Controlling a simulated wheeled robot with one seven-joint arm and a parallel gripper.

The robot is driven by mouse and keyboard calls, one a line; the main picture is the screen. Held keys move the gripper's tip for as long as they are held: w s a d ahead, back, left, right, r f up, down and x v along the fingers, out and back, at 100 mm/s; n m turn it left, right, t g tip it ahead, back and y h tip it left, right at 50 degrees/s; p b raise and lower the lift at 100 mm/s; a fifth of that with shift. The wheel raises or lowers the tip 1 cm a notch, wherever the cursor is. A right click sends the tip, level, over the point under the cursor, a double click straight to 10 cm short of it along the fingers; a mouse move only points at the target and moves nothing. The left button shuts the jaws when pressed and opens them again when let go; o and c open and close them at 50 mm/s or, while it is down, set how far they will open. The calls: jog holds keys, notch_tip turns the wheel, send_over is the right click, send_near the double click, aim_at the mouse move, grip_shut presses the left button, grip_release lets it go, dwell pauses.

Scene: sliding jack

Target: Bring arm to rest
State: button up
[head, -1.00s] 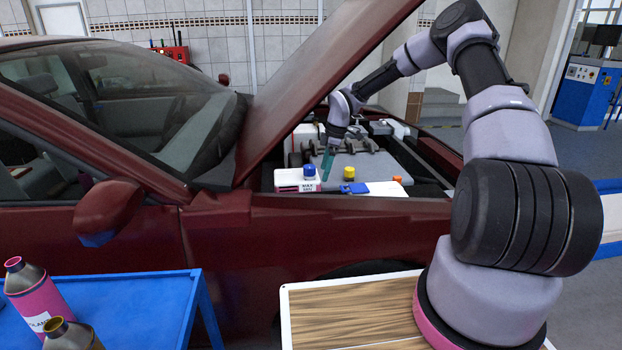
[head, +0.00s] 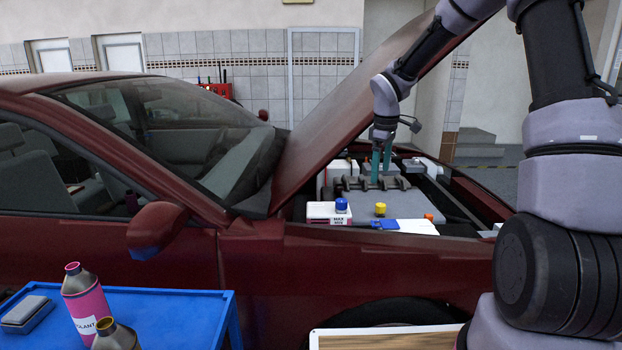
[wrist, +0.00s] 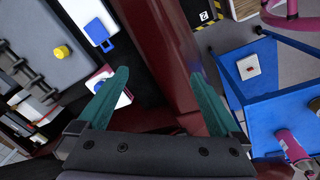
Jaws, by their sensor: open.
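My gripper (head: 381,160) is above the open engine bay of the dark red car, under the raised hood (head: 350,110). Its two teal fingers point down and are spread apart. In the wrist view my gripper (wrist: 165,95) is open with nothing between the fingers. The car's red fender edge (wrist: 165,50) shows between and beyond them. My arm comes in from the upper right of the head view.
The engine bay holds a grey engine cover, a yellow cap (head: 380,209), a blue-capped white reservoir (head: 328,213) and an orange cap. A blue cart (head: 170,315) with a pink bottle (head: 85,297) stands at the lower left. The hood is a close obstacle.

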jog(key=s+d+r+m+t, duration=0.3)
jog(key=s+r+m, duration=0.5)
jog(key=s+r, duration=0.8)
jog(key=s+d+r+m+t+y, duration=0.1)
jog(key=s+r+m, duration=0.3)
jog(key=s, duration=0.9)
jog(key=m+t+y, duration=0.1)
jog(key=m, duration=0.2)
jog(key=shift+s+t, duration=0.4)
